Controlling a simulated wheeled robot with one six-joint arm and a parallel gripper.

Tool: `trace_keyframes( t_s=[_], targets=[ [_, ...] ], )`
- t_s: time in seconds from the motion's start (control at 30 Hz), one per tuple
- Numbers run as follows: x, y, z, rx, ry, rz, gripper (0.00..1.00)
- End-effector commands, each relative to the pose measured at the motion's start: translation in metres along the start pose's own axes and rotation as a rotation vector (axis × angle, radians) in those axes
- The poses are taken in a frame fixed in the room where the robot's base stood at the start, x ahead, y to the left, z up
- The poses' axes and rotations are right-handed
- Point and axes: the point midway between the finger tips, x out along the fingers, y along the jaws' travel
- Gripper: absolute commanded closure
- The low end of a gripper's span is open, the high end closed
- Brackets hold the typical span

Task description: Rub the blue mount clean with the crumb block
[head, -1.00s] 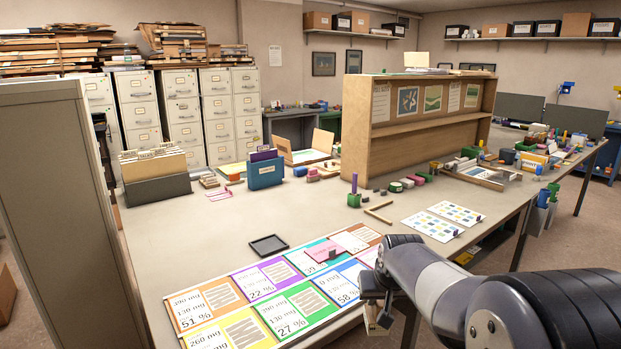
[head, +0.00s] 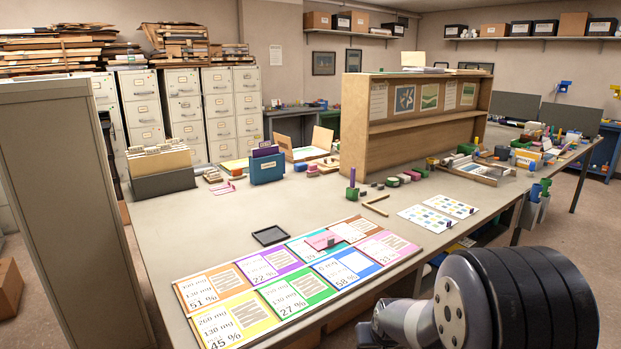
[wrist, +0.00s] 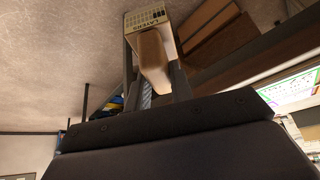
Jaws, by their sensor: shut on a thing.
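In the wrist view my gripper (wrist: 153,72) is shut on a tan block, which looks like the crumb block (wrist: 153,52). The block is apart from the mount. In the head view my gripper is hidden behind my own arm, low beside the table's front edge.
A pink slip (head: 322,240) lies over the teal mount (head: 300,247). A small black tray (head: 270,236) stands behind the mounts. The tabletop behind them is mostly clear. A wooden shelf unit (head: 420,120) stands farther back.

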Motion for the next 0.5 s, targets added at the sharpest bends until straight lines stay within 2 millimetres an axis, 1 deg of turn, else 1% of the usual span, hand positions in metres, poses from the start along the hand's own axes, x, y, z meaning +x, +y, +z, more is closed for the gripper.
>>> trace_keyframes(
  t_s=[0.03,0.1,0.2,0.33,0.4,0.5],
  targets=[
    [0.012,0.0,0.016,0.001,-0.01,0.0,1.0],
    [0.027,0.0,0.038,0.002,-0.012,0.001,1.0],
    [0.042,0.0,0.064,0.004,-0.009,0.002,1.0],
    [0.052,0.0,0.087,0.005,-0.005,0.004,1.0],
    [0.054,0.0,0.094,0.005,-0.003,0.004,1.0],
    [0.056,0.0,0.098,0.006,0.0,0.004,1.0]
  ],
)
